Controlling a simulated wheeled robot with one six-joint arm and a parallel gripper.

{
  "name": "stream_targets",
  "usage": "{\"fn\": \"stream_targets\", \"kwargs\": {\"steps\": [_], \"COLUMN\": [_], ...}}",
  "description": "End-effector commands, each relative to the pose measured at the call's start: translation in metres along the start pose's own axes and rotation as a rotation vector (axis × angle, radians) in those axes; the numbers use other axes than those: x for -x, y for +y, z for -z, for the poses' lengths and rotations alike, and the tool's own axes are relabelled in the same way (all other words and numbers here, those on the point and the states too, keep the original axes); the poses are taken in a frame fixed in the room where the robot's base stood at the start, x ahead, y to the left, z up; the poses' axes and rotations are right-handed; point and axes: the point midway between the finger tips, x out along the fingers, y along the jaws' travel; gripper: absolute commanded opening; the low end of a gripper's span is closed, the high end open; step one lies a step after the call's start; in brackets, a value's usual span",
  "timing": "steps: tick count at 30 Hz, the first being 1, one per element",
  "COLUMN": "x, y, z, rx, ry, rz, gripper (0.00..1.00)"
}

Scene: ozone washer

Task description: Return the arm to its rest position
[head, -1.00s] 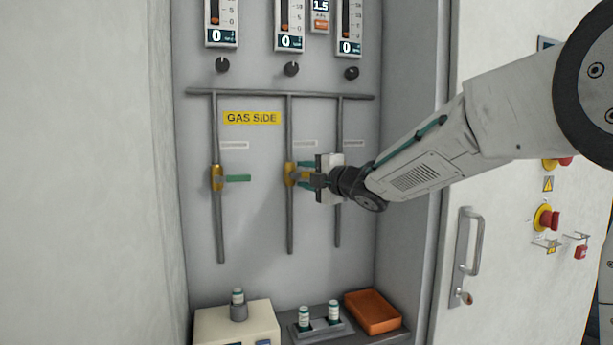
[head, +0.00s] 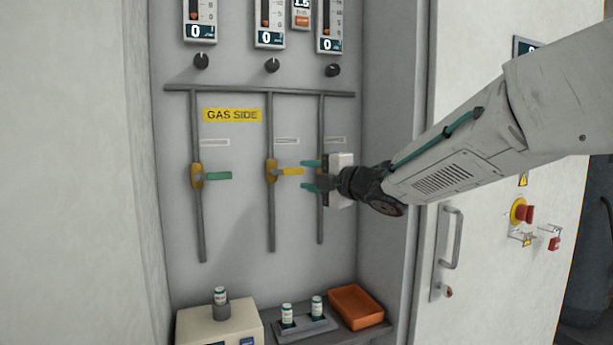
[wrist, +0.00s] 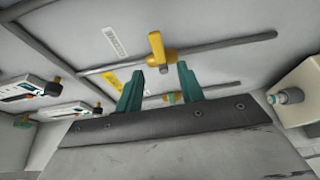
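My gripper (head: 311,175) is in front of the gas panel at the right pipe, its green fingers apart with nothing between them. It hides part of that pipe and whatever valve is there. The middle valve's yellow handle (head: 292,172) sticks out sideways to the right, just left of my fingertips and apart from them. In the wrist view my two green fingers (wrist: 156,85) are spread, and the yellow handle (wrist: 157,47) shows beyond them. My arm reaches in from the right.
The left valve has a green handle (head: 218,176), also sideways. Flow meters (head: 270,25) and black knobs (head: 272,66) are above. Below stand a cream box (head: 215,328), a vial rack (head: 305,328) and an orange tray (head: 357,307). A cabinet door handle (head: 452,237) and red button (head: 528,214) are at right.

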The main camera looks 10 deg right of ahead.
Motion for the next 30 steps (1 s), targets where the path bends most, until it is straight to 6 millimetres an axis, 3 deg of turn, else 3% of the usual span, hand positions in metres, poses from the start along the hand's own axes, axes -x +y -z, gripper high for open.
{"fn": "stream_targets", "kwargs": {"steps": [4, 7, 11, 14, 17, 20, 23, 27, 30], "x": [0.000, 0.000, 0.014, 0.052, 0.105, 0.167, 0.232, 0.315, 0.365], "y": [0.000, -0.008, -0.049, -0.084, -0.116, -0.146, -0.172, -0.197, -0.207], "z": [0.000, -0.011, -0.046, -0.068, -0.073, -0.060, -0.028, 0.036, 0.087], "rx": [-0.009, -0.060, -0.245, -0.451, -0.663, -0.880, -1.094, -1.356, -1.510], "ry": [-0.001, -0.055, -0.264, -0.497, -0.736, -0.962, -1.176, -1.421, -1.542], "rz": [0.001, 0.039, 0.161, 0.264, 0.356, 0.446, 0.537, 0.675, 0.778], "gripper": [0.38, 0.38, 0.38, 0.38, 0.38, 0.38, 0.38, 0.38, 0.38]}}
